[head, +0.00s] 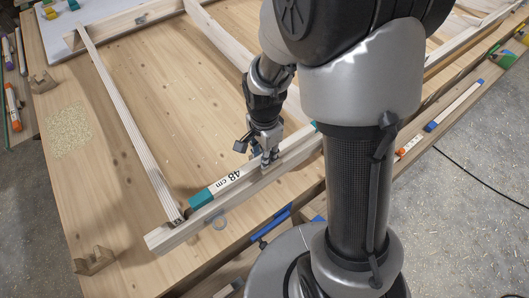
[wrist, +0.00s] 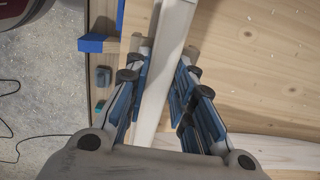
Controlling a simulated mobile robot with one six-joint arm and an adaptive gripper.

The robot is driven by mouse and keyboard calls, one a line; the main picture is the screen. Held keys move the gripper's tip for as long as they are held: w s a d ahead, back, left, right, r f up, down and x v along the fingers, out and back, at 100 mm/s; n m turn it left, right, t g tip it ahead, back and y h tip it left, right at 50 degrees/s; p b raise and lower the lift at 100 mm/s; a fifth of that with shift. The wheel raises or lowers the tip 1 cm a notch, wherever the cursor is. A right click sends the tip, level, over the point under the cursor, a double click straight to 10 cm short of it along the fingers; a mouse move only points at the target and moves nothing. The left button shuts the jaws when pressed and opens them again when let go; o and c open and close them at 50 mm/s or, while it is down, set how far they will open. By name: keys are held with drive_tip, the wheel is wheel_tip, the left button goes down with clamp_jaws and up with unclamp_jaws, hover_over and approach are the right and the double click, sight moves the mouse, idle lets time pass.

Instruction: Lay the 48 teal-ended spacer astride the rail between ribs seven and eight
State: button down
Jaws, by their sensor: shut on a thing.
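The spacer (head: 225,183) is a pale bar marked "48 cm" with a teal near end; a bit of teal shows at its far end beside my column. It lies lengthwise along the wooden rail (head: 168,235), close to its top. I cannot tell whether it rests on the rail or hangs just above it. My gripper (head: 268,160) is shut on the spacer's middle. In the wrist view the pale bar (wrist: 168,40) passes between the fingers (wrist: 166,62). One rib (head: 125,115) meets the rail near the teal end. Another rib (head: 215,38) runs toward the rail's hidden part, behind my arm.
Notched wood blocks stand at the table's left (head: 43,82) and near corner (head: 95,260). Sawdust (head: 68,128) lies between them. A blue-ended spacer (head: 455,105) and an orange-ended piece (head: 410,146) lie at the right. The tabletop between the ribs is clear.

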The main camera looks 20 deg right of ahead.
drive_tip(key=shift+f, duration=0.2)
drive_tip(key=shift+f+b, duration=0.9)
drive_tip(key=shift+f, duration=0.05)
drive_tip(key=shift+f+b, duration=0.45)
drive_tip(key=shift+f, duration=0.15)
idle(0.4)
drive_tip(key=c, duration=1.3)
unclamp_jaws()
wheel_tip(320, 180, up, 11)
drive_tip(key=shift+r, duration=0.55)
